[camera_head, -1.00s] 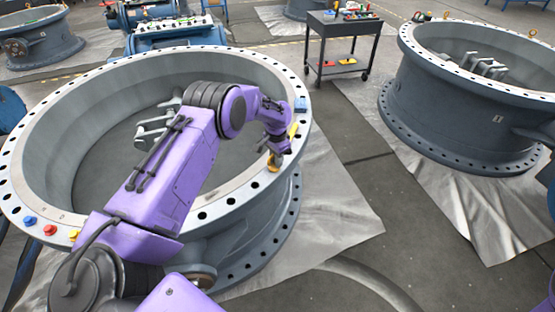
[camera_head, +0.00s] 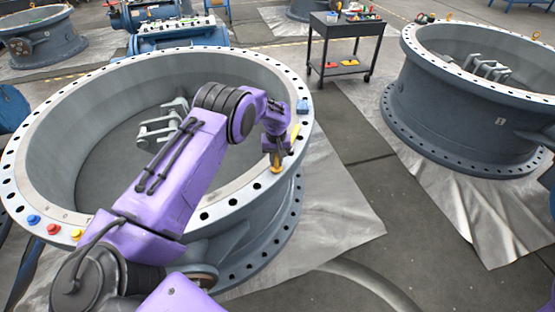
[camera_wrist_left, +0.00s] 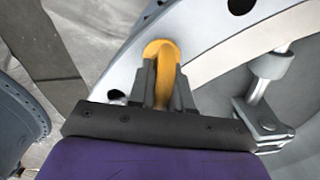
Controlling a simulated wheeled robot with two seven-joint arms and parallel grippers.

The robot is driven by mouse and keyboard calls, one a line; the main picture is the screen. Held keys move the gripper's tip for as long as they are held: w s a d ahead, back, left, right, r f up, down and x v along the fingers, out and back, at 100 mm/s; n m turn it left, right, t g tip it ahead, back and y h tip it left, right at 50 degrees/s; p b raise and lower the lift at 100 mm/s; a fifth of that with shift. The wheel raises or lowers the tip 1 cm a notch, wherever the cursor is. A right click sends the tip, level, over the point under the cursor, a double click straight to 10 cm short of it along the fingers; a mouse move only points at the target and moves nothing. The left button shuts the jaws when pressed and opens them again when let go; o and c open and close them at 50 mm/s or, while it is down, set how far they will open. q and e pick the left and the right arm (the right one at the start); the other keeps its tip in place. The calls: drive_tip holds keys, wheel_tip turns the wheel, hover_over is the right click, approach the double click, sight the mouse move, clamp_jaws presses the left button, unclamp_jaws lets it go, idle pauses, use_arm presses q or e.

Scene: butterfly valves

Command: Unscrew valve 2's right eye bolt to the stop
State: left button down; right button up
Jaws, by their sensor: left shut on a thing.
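The near valve is a large grey ring (camera_head: 40,120) with a white flange full of bolt holes. A yellow-orange eye bolt (camera_head: 276,169) stands on the right part of this flange. My left gripper (camera_head: 276,156) reaches across the ring and points down at it. In the left wrist view the gripper (camera_wrist_left: 165,80) has its two fingers on either side of the eye bolt's loop (camera_wrist_left: 158,48), shut on it. The bolt's shank is hidden, so I cannot tell how far it is out of the flange. My right gripper is not in view.
Blue, red and yellow buttons (camera_head: 53,230) sit on the flange's front left. A blue block (camera_head: 302,106) and a yellow piece (camera_head: 294,131) are on the right rim. Grey metal brackets (camera_head: 160,127) stand inside the ring. Another valve (camera_head: 470,110) and a black cart (camera_head: 345,45) stand beyond.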

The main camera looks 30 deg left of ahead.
use_arm(q)
drive_tip(key=n, duration=0.3)
drive_tip(key=shift+s+a+f+n, duration=0.1)
drive_tip(key=shift+s+n, duration=0.15)
drive_tip(key=shift+n, duration=0.15)
drive_tip(key=n, duration=0.3)
drive_tip(key=shift+s+n, duration=0.15)
drive_tip(key=shift+n, duration=0.15)
drive_tip(key=n, duration=0.3)
drive_tip(key=shift+s+p, duration=0.15)
drive_tip(key=shift+p, duration=0.25)
drive_tip(key=shift+s+n, duration=0.15)
drive_tip(key=shift+n, duration=1.75)
drive_tip(key=c, duration=1.1)
unclamp_jaws()
wheel_tip(320, 180, up, 11)
drive_tip(key=shift+f+b, duration=0.2)
drive_tip(key=shift+b, duration=0.1)
